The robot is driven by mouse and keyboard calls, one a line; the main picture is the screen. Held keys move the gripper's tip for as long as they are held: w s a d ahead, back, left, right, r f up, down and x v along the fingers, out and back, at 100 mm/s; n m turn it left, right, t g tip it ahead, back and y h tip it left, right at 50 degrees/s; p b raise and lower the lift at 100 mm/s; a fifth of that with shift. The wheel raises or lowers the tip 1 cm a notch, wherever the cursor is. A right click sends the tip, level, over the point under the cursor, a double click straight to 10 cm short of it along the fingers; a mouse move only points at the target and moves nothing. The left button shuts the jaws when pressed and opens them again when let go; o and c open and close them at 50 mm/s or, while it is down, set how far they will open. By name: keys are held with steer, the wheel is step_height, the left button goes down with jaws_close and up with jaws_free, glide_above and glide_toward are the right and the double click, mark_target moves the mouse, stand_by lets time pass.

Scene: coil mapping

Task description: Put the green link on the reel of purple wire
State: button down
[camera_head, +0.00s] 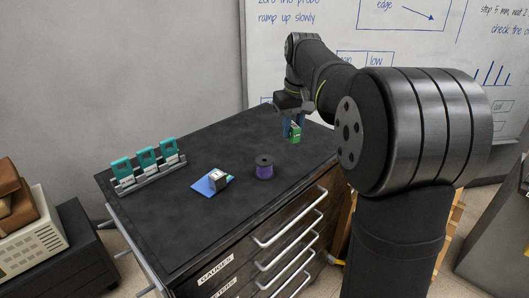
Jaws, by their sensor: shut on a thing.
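The green link (295,136) is in the head camera view, at the right part of the black cabinet top. My gripper (292,122) is shut on it and hangs over the right side of the top. The reel of purple wire (264,168) stands upright on the top, nearer the camera and to the left of the gripper. It has a black upper flange and purple windings. The green link is apart from the reel. How high the link is above the surface is hard to tell.
A blue card with a small white-and-black block (215,181) lies left of the reel. A grey rack with teal modules (149,166) stands at the far left of the cabinet top (190,220). The middle of the top behind the reel is clear. Drawers with handles (290,218) face the camera.

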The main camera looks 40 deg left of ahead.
glide_above(264, 159)
step_height(264, 159, down, 5)
steer(key=shift+d+r, duration=0.1)
steer(key=shift+d, duration=0.05)
steer(key=shift+f, duration=2)
steer(key=shift+f, duration=0.1)
steer(key=c, duration=1.3)
jaws_free()
steer(key=shift+o, duration=0.2)
step_height(264, 159, up, 12)
steer(key=d, duration=0.1)
steer(key=shift+s+d, duration=0.2)
steer(key=shift+s, duration=0.15)
